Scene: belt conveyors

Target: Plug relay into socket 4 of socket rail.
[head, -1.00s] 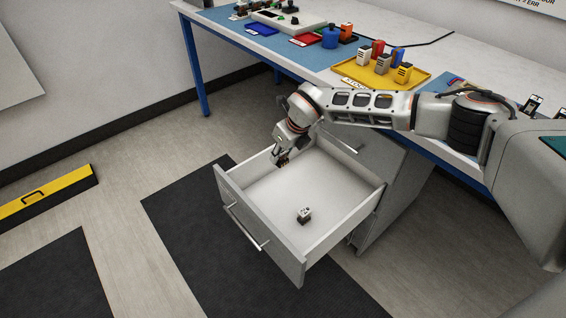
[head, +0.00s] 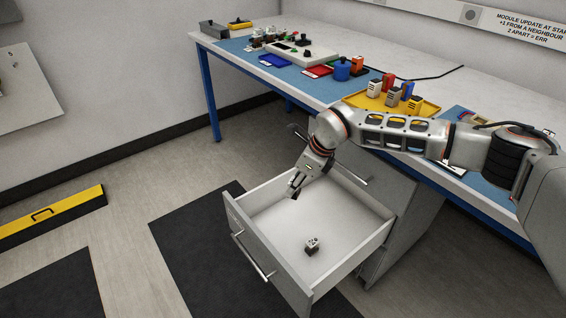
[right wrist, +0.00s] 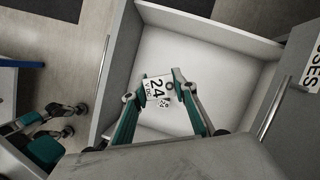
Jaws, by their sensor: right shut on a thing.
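My right gripper (head: 294,191) is over the open drawer, pointing down. In the right wrist view its teal fingers (right wrist: 160,92) are shut on a small block with a white "24 VDC" label, the relay (right wrist: 156,87). In the head view the held relay is too small and dark to make out. A similar small grey-white block (head: 311,245) stands on the drawer floor, apart from the gripper; a smaller "24" label shows just below the held one in the wrist view. My left gripper (right wrist: 62,120) shows there outside the drawer, fingers apart. I cannot identify the socket rail.
The drawer (head: 267,272) is pulled out from a grey cabinet under the workbench. On the bench stand a yellow tray (head: 428,107) with several coloured blocks, a blue pot (head: 342,70), and red and blue trays. My right arm passes in front of the bench edge.

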